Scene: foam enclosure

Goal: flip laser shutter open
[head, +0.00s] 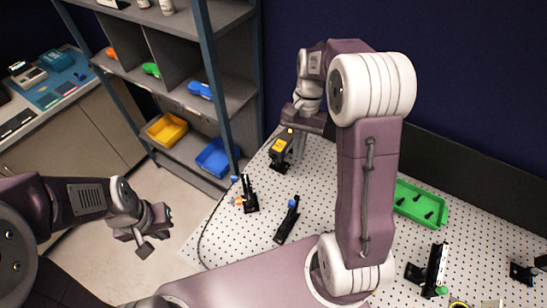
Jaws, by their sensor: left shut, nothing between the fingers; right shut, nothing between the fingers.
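A black box with a yellow label (281,147), which looks like the laser, stands on the far left part of the white perforated table (325,188). I cannot make out its shutter or tell whether it is open. My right gripper (291,113) is just above and behind this box, shut and empty; my own forearm is close by, and I cannot tell whether the fingers touch the box. My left gripper (146,244) is shut and empty, off the table's left edge, above the floor and well apart from the box.
Black mounts with blue knobs (249,194) (287,221) stand in front of the box. A green tray (420,204) holding small black parts lies right of my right arm. Another black mount (433,270) is at front right. A grey shelf (228,95) with coloured bins stands left of the table.

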